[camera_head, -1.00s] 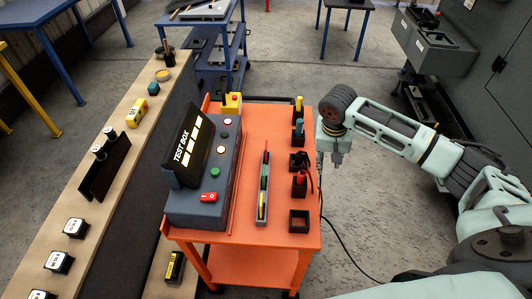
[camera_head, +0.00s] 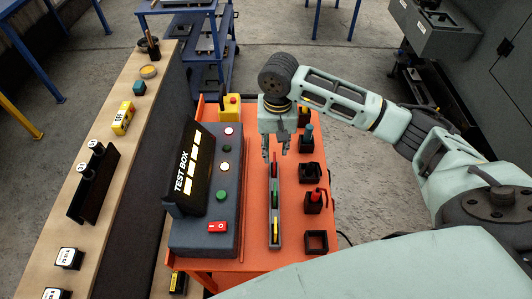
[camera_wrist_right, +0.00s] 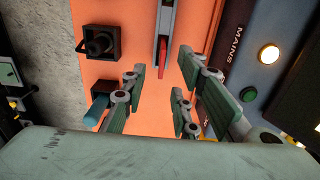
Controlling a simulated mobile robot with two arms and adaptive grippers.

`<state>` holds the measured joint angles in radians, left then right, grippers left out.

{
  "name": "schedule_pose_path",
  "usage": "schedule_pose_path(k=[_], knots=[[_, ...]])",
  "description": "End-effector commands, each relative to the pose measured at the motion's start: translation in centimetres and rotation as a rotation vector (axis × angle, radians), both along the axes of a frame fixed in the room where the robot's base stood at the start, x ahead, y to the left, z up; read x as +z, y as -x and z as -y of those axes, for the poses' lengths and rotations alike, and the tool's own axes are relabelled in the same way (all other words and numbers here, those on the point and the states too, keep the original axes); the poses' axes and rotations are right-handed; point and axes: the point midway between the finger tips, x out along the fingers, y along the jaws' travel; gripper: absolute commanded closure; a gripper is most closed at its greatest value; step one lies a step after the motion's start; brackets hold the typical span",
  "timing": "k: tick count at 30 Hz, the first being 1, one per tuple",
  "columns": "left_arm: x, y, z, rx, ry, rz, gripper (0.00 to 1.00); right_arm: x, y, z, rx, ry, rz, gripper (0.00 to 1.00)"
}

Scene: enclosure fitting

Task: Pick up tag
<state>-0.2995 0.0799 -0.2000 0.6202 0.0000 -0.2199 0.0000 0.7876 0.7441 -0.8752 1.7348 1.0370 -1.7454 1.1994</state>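A narrow grey tray (camera_head: 275,241) on the orange bench holds slim upright pieces: a red one (camera_head: 275,170), a green one (camera_head: 275,197) and a yellow one (camera_head: 276,226). I cannot tell which is the tag. My right gripper (camera_head: 277,157) points down over the tray's far end, close to the red piece. In the right wrist view its fingers (camera_wrist_right: 160,98) are spread with nothing between them. The red piece (camera_wrist_right: 162,52) shows beyond the fingertips, in the tray. My left gripper is not in view.
The dark test box (camera_head: 187,165) with buttons and a red switch stands left of the tray. Black holders line the right edge, including one with a teal handle (camera_head: 307,134), one with a red item (camera_head: 316,195) and an empty one (camera_head: 316,242). The orange bench top is bare between.

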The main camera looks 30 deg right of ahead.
Motion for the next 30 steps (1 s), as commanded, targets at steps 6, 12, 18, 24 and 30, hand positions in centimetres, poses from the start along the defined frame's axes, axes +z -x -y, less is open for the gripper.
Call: schedule_pose_path(k=[6,12,18,24,30], knots=[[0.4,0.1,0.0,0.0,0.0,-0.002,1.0,-2.0,0.1,-0.4,0.006,-0.005,-0.005,0.73],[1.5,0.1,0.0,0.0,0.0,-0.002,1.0,-4.3,0.2,-0.3,0.005,-0.004,-0.006,0.73],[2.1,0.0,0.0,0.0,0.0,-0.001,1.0,-7.2,0.1,-0.3,0.006,-0.005,-0.003,0.73],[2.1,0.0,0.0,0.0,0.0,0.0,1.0,-7.9,0.1,-0.3,0.007,-0.005,0.0,0.73],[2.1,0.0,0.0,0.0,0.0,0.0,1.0,-7.8,0.1,-0.3,0.006,-0.005,0.0,0.81]])
